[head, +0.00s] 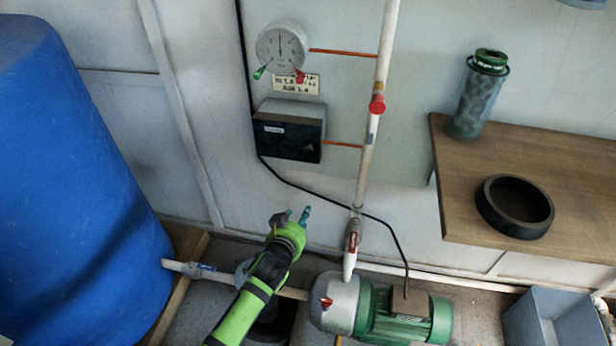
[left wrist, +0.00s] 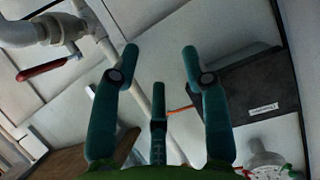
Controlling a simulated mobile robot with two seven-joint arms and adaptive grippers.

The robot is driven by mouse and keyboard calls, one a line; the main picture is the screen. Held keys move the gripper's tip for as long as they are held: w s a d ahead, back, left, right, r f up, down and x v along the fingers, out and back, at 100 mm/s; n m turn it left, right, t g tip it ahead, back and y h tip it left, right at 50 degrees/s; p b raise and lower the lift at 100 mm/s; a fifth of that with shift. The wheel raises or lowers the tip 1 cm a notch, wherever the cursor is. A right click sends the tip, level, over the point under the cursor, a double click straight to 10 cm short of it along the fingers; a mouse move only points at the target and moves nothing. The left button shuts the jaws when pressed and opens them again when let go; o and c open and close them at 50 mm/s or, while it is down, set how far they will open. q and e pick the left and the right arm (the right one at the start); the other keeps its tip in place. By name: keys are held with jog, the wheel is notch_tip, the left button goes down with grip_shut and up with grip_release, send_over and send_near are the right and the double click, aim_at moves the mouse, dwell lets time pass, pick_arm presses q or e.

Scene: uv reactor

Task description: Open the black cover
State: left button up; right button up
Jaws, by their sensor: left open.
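The black cover (head: 286,138) is the front of a grey box (head: 292,109) on the wall, below a round gauge. It looks closed and carries a small white label. In the left wrist view the black cover (left wrist: 268,90) is on the right, beyond the right finger, which overlaps its near edge. My left gripper (head: 297,216) is below the box in the head view, apart from the cover. In the left wrist view my left gripper (left wrist: 160,58) has its teal fingers spread with nothing between them. My right gripper is not in view.
A gauge (head: 281,48) with green and red pointers hangs above the box. A white vertical pipe (head: 372,140) with red valves stands right of it. A black cable (head: 310,190) runs below. A green pump (head: 400,315), blue barrel (head: 75,170) and wooden table (head: 560,160) surround the area.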

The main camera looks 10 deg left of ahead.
pick_arm(q)
jog(key=w+r+t+b, duration=0.3)
jog(key=r+b, duration=0.1)
jog(key=r, duration=0.2)
jog(key=n+t+b, duration=0.2)
jog(key=b, duration=0.1)
send_near(308, 151)
jog(key=w, duration=0.3)
jog(key=shift+y, duration=0.3)
jog(key=w, duration=0.2)
jog(key=w+b, duration=0.1)
jog(key=w, duration=0.2)
jog(key=shift+d, duration=0.2)
jog(key=shift+w, duration=0.6)
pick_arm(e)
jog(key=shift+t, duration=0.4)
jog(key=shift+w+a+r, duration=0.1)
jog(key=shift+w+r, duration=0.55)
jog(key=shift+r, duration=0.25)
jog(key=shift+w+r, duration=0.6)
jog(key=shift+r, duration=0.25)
pick_arm(q)
grip_shut()
